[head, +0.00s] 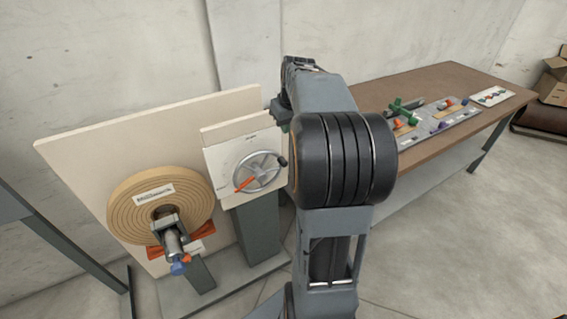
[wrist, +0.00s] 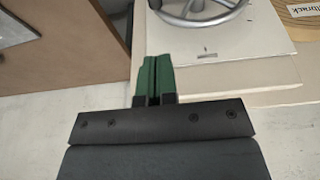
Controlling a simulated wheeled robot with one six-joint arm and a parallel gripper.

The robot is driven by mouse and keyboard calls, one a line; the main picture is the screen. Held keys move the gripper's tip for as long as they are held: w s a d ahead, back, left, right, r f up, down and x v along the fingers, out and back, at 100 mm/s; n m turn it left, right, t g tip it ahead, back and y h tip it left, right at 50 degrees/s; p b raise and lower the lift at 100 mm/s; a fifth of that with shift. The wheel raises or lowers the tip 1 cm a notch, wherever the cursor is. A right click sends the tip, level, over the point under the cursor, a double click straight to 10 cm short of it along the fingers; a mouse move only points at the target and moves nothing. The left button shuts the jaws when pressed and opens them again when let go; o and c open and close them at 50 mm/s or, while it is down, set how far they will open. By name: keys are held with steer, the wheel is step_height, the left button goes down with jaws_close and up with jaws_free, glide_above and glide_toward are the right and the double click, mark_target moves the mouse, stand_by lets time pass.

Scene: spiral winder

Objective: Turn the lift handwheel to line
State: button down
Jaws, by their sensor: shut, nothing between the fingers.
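The lift handwheel (head: 268,181) is a grey spoked wheel on a pale upright panel (head: 217,160). An orange piece (head: 244,184) lies across its lower left, and a dark knob (head: 282,161) stands at its right rim. In the wrist view only part of the wheel's rim (wrist: 203,20) shows at the top edge; the rest is cut off. A short dark mark (wrist: 207,55) shows on the panel beside it. My gripper (wrist: 153,60) has green fingers, shut together and empty, apart from the wheel. In the head view my arm hides most of the gripper.
Left of the wheel, a large tan spiral coil (head: 125,205) sits on a backboard with a blue-tipped spindle (head: 178,262). On the right, a brown table (head: 440,80) carries a grey tray (head: 440,127) of coloured parts. A cardboard box (head: 553,80) is at far right. Floor is clear in front of the table.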

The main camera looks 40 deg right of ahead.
glide_toward(284, 160)
steer(key=x, duration=0.2)
steer(key=w+x, duration=0.1)
steer(key=x, duration=0.2)
steer(key=shift+a, duration=0.1)
steer(key=shift+f, duration=0.9)
steer(key=shift+s+f+b, duration=0.1)
steer(key=shift+f+b, duration=0.6)
steer(key=shift+f, duration=0.05)
steer(key=shift+d, duration=0.25)
step_height(284, 160, up, 5)
steer(key=p, duration=0.3)
steer(key=shift+d+f, duration=0.15)
steer(key=shift+f, duration=0.1)
steer(key=v, duration=0.9)
steer(key=shift+d+r, duration=0.4)
steer(key=shift+d, duration=0.1)
